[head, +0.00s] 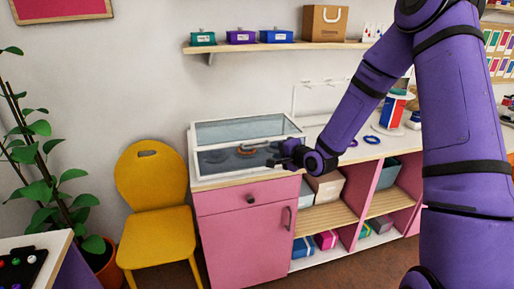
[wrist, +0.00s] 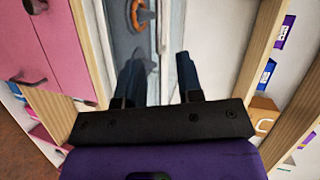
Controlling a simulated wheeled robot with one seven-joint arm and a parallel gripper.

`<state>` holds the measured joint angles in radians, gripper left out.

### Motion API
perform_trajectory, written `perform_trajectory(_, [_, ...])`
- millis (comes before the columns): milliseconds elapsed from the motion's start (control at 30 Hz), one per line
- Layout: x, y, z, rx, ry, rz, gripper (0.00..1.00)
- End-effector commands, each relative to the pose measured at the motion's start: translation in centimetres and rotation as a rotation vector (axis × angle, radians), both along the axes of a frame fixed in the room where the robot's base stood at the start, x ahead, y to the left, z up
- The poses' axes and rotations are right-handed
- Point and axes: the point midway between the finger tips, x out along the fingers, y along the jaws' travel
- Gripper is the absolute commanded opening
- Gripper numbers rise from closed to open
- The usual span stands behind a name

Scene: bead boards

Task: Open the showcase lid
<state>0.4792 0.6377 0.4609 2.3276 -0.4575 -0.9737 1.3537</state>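The showcase (head: 197,164) is a white-framed glass box on the pink cabinet's top. Its glass lid (head: 240,129) looks down, but I cannot tell surely whether it is fully shut. An orange ring-like piece (head: 246,151) shows inside through the glass, and in the wrist view (wrist: 139,16). My gripper (head: 276,152) is at the showcase's front right. In the wrist view its two dark fingers (wrist: 158,66) are apart with nothing visibly held between them. The showcase's pale frame edge (wrist: 168,25) lies just beyond the fingertips. Contact cannot be told.
The pink cabinet (head: 240,230) stands below, with a knobbed drawer and handled door. A yellow chair (head: 152,180) and a plant (head: 45,170) are at left. A wall shelf (head: 270,46) with boxes hangs above. The counter at right holds rings and a striped container (head: 392,110).

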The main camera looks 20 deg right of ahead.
Motion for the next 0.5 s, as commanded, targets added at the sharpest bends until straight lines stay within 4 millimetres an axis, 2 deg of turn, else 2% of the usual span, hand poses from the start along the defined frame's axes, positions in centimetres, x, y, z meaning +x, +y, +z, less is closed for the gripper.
perform_trajectory(100, [0.3, 0.1, -1.1, 0.104, -0.016, -0.014, 0.34])
perform_trajectory(267, [0.6, 0.2, -1.5, 0.165, -0.028, -0.023, 0.34])
perform_trajectory(500, [3.1, 1.3, -1.9, 0.169, -0.032, -0.021, 0.34])
